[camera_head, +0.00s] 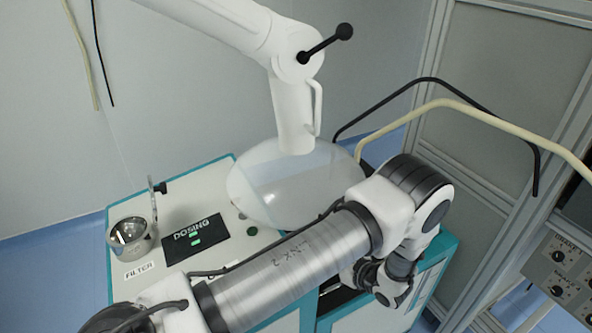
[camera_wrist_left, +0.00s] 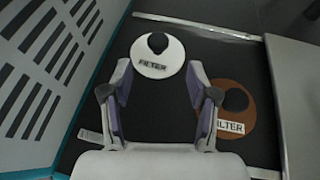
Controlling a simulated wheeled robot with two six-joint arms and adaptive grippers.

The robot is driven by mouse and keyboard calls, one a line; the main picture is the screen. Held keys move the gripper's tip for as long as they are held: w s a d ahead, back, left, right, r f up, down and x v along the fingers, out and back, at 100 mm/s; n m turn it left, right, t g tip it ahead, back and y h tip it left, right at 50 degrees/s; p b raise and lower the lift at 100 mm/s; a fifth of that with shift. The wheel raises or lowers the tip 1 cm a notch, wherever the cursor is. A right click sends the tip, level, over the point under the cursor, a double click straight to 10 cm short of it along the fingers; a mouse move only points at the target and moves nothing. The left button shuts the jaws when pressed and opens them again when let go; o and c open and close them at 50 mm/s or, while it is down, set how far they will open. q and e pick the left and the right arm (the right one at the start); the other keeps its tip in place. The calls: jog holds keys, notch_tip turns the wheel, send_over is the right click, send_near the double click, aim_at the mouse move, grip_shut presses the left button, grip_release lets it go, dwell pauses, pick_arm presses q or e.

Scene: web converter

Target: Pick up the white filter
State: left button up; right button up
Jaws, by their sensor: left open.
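The white filter (camera_wrist_left: 174,54) is a flat round disc with a dark hole and a FILTER label. It lies on a dark surface in the left wrist view, just beyond my left fingertips. My left gripper (camera_wrist_left: 159,70) is open and empty, with one finger on each side of the filter's near edge. I cannot tell the height of the fingers above it. A brown filter (camera_wrist_left: 243,119) of like shape lies to the right, partly behind the right finger. In the head view my left arm reaches across to the right, and neither filter is visible there. My right gripper is not in view.
A slatted panel (camera_wrist_left: 52,55) stands close on the left and a grey panel (camera_wrist_left: 296,85) on the right. In the head view, a teal-edged machine has a clear dome (camera_head: 290,185), a metal cup (camera_head: 132,236) and a DOSING panel (camera_head: 196,240). A control box (camera_head: 560,270) stands at right.

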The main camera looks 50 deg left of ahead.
pick_arm(q)
jog(key=shift+a+f, duration=0.15)
jog(key=shift+a, duration=0.4)
jog(key=shift+a+p, duration=0.3)
jog(key=shift+p, duration=0.1)
jog(key=shift+p+x, duration=0.85)
jog(key=shift+x, duration=0.4)
jog(key=x, duration=0.2)
jog(key=shift+s+a+f, duration=0.1)
jog(key=shift+a+f, duration=0.2)
jog(key=shift+a, duration=0.05)
jog(key=shift+d, duration=0.1)
jog(key=shift+d+r, duration=0.1)
jog(key=shift+d, duration=0.05)
jog(key=c, duration=1)
grip_shut()
